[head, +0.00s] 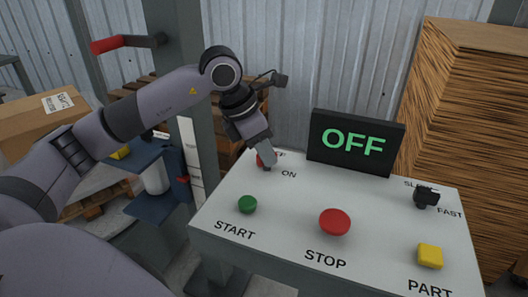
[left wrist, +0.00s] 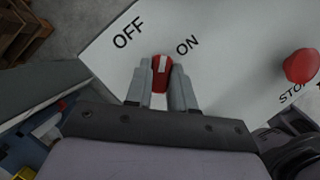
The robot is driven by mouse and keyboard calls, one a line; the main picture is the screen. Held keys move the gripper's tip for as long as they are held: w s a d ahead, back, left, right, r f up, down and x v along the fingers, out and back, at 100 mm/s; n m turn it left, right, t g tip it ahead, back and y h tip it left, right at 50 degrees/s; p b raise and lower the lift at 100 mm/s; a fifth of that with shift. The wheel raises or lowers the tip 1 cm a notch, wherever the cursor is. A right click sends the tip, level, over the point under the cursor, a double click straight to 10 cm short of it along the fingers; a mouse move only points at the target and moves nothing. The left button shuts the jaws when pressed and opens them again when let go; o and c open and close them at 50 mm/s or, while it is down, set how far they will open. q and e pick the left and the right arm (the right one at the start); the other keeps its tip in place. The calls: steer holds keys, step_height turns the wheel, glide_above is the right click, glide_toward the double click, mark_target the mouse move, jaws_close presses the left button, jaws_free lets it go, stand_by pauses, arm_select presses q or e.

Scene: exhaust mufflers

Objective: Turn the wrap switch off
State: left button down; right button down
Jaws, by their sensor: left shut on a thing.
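The wrap switch is a red knob with a white pointer line, seen in the left wrist view (left wrist: 161,72) between labels OFF and ON; in the head view the red knob (head: 261,161) is partly hidden behind my gripper. My left gripper (head: 265,160) is shut on the knob, with one finger on each side of it, as the left wrist view (left wrist: 161,85) shows. The pointer line runs roughly straight up in that view, between the two labels. The display (head: 355,142) behind the panel reads OFF in green. My right gripper is not in view.
The light panel (head: 290,215) also carries a green START button (head: 247,204), a red STOP button (head: 334,221), a yellow PART button (head: 430,255) and a black SLOW/FAST knob (head: 426,195). A stack of brown sheets (head: 470,130) stands at the right. A cardboard box (head: 40,120) is at the left.

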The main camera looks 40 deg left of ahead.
arm_select(q)
steer(key=n, duration=0.1)
steer(key=n+y, duration=0.1)
steer(key=n, duration=0.1)
steer(key=shift+s+d+f+b, duration=0.15)
steer(key=shift+f+b, duration=0.1)
steer(key=shift+b, duration=0.15)
steer(key=n+y, duration=0.1)
steer(key=n, duration=0.2)
steer(key=shift+d+t+b, duration=0.1)
steer(key=shift+t+b, duration=0.2)
steer(key=shift+b, duration=0.1)
steer(key=shift+n+y+b, duration=0.3)
steer(key=shift+n+y, duration=0.5)
steer(key=shift+n, duration=1)
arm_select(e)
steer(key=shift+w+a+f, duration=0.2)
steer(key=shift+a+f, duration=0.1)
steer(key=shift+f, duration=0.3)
arm_select(q)
steer(key=c, duration=1)
jaws_free()
steer(key=shift+o, duration=0.2)
steer(key=shift+r, duration=0.2)
